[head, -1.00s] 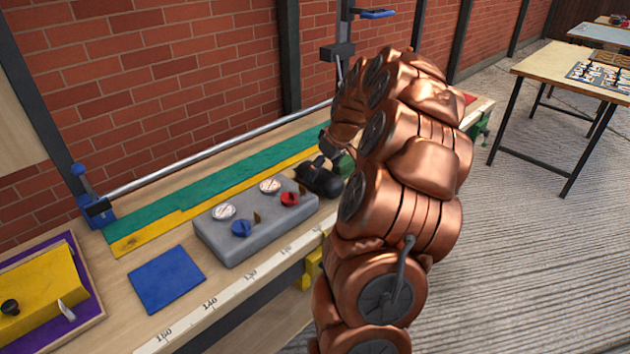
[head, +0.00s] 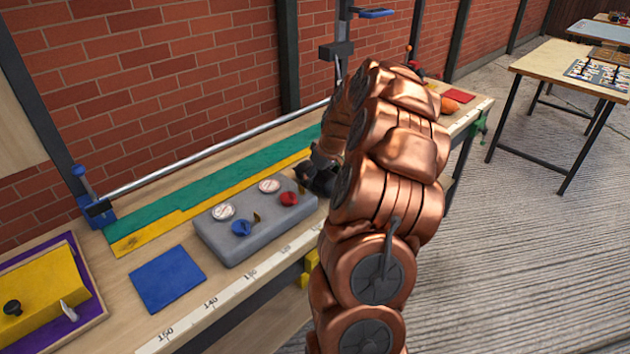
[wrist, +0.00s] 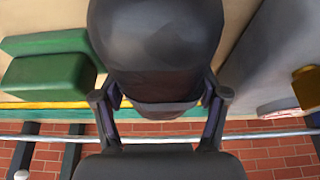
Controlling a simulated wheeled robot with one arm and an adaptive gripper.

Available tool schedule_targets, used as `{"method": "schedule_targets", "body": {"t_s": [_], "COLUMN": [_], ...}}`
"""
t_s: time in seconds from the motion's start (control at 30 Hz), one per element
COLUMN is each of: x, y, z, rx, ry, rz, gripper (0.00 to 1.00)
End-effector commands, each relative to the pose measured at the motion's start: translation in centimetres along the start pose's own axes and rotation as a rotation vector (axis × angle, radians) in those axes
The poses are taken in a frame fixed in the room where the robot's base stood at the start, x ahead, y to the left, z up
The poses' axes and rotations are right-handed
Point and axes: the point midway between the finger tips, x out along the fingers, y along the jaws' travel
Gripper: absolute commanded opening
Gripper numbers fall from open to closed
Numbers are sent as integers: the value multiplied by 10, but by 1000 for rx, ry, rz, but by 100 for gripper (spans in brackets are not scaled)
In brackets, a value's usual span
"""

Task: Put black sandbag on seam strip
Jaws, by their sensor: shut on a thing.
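My gripper (wrist: 162,100) is shut on the black sandbag (wrist: 155,45), a rounded dark bag filling the upper middle of the wrist view, with a finger on each side. In the head view my gripper (head: 320,177) is a dark shape just beyond the right end of the grey box, partly hidden by my arm; I cannot separate the bag from it there. The seam strip appears to be the long green (head: 200,187) and yellow (head: 155,235) band along the back of the bench. It also shows edge-on behind the bag in the wrist view (wrist: 40,105).
A grey box (head: 240,250) with gauges and knobs sits in front of the strip. A blue square (head: 167,279) lies left of it. Green padded objects (wrist: 48,75) are beside the bag in the wrist view. A metal rail (head: 200,157) runs along the back.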

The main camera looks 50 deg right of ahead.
Motion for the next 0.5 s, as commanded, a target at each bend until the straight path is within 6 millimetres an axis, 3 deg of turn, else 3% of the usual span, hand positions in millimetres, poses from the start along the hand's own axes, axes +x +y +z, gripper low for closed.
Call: {"method": "schedule_targets", "body": {"t_s": [0.5], "x": [0], "y": [0], "z": [0], "rx": [-1], "ry": [0], "rz": [0], "gripper": [3]}}
